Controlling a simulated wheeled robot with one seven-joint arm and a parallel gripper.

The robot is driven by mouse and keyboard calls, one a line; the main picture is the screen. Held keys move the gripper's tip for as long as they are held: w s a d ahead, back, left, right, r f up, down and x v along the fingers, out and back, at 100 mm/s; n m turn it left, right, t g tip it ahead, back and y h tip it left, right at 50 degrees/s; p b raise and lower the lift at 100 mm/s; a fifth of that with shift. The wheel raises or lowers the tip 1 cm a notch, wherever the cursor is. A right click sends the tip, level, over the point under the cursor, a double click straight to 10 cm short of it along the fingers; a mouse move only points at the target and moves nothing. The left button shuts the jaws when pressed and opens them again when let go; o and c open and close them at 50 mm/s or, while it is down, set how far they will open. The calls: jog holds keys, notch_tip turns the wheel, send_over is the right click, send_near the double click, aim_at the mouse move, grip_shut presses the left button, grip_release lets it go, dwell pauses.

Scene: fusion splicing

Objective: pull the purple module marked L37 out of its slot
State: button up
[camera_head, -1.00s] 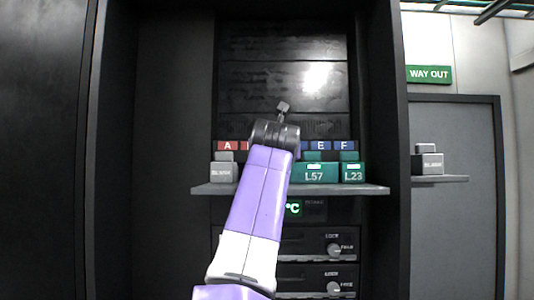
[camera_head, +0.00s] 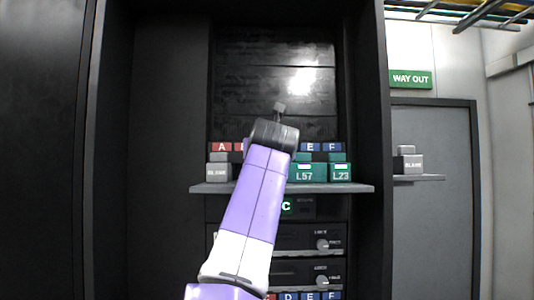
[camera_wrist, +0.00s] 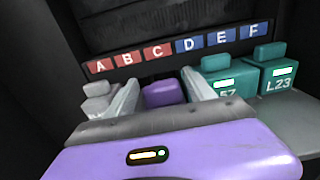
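The purple module (camera_wrist: 164,93) shows in the wrist view under the A–F label strip, below C and D. Only its plain upper part is visible, and no L37 marking can be read. My gripper (camera_wrist: 161,78) has its two grey fingers spread, one on each side of the purple module. A gap shows between the module and the fingers, and I cannot tell any contact. In the head view my purple and white arm covers the middle of the shelf (camera_head: 350,188), hiding the fingers and most of the module's place.
Green modules L57 (camera_head: 306,172) and L23 (camera_head: 340,172) stand close on the right. A grey blank module (camera_head: 218,172) stands on the left. Dark cabinet walls flank the shelf. Another grey blank block (camera_head: 407,164) sits on a small ledge outside at right.

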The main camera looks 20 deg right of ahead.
jog(key=shift+o, duration=0.3)
jog(key=shift+s+a, duration=0.1)
jog(key=shift+s, duration=0.15)
jog(key=b+v, duration=0.3)
jog(key=v, duration=0.4)
jog(key=shift+s, duration=0.2)
